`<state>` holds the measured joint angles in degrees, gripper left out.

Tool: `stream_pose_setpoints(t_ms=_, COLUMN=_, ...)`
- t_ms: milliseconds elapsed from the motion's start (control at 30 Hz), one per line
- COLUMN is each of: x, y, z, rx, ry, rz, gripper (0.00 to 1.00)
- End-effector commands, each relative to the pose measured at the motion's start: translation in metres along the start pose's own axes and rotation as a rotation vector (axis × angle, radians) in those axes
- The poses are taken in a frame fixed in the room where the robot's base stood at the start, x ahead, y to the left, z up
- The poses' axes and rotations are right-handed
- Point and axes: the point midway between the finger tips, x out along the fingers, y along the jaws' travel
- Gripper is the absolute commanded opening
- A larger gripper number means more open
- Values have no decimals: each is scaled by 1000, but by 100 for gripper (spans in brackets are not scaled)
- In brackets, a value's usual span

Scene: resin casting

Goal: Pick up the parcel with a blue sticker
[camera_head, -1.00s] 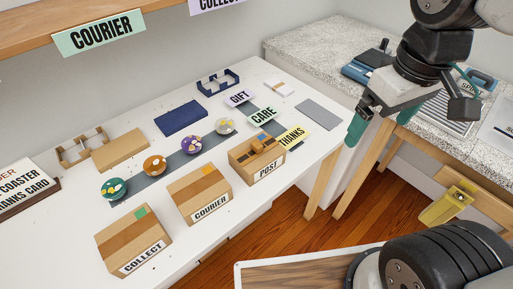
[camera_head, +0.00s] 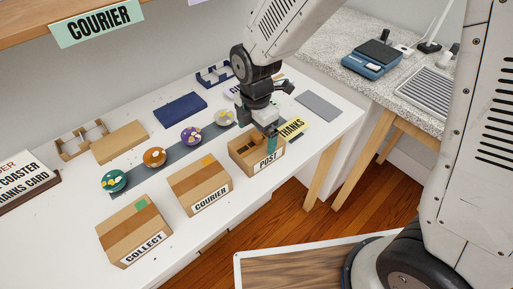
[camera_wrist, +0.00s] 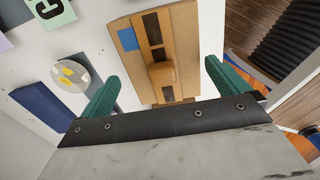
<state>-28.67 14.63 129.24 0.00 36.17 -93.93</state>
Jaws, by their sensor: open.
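The parcel with a blue sticker is the brown POST box (camera_head: 241,153), at the right end of the row of parcels on the white table. My gripper (camera_head: 257,124) is over its back right part in the head view and hides its sticker there. In the wrist view the parcel (camera_wrist: 183,45) shows its blue sticker (camera_wrist: 127,39), dark slots and a raised tan grip piece (camera_wrist: 161,74). The green fingers of my gripper (camera_wrist: 168,88) are open, one to each side of the parcel's near end, with nothing held. I cannot tell the remaining height gap.
The COURIER parcel (camera_head: 197,182), with an orange sticker, and the COLLECT parcel (camera_head: 134,229), with a green sticker, stand to the left. Round decorated pieces, including a purple one (camera_head: 191,136), lie behind.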

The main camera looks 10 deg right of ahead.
Motion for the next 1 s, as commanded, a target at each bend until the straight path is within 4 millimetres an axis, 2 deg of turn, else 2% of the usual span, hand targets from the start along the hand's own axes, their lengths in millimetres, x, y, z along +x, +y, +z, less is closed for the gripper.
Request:
stream_pose_setpoints(t_ms=400, x=54, y=-4, z=0, rx=3, ry=0, rz=-1, gripper=100)
stream_pose_setpoints(t_ms=667, x=59, y=-3, z=0, rx=4, ry=0, rz=0, gripper=100)
stream_pose_setpoints(t_ms=700, x=58, y=-3, z=0, rx=4, ry=0, rz=0, gripper=97)
stream_pose_setpoints(t_ms=833, x=58, y=-3, z=0, rx=4, ry=0, rz=0, gripper=61)
stream_pose_setpoints(t_ms=1000, x=58, y=-3, z=0, rx=4, ry=0, rz=1, gripper=59)
